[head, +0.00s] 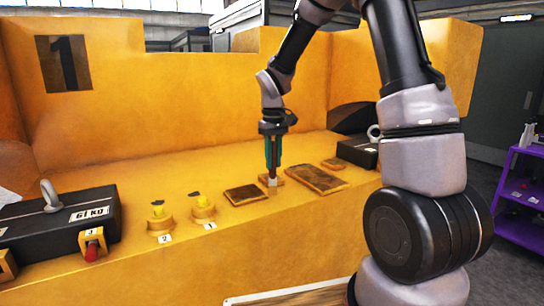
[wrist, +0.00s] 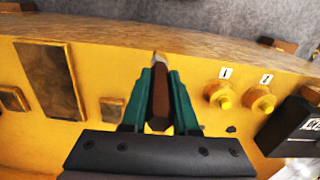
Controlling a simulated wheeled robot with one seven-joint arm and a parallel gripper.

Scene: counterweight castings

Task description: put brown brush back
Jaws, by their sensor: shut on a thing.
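My gripper (head: 273,160) points down over the yellow casting's ledge, its green fingers shut on a brown brush. In the wrist view the brush (wrist: 159,105) shows as a brown strip between the two fingers (wrist: 158,98), with a pale tip at its far end.
Brown plates (head: 246,194) (head: 316,178) lie beside the gripper on the ledge (head: 205,250). Two yellow knobs (head: 160,222) (head: 203,211), labelled 2 and 1, stand to the left. A black 61 KG weight (head: 60,230) is farther left. A purple cart (head: 520,195) stands at right.

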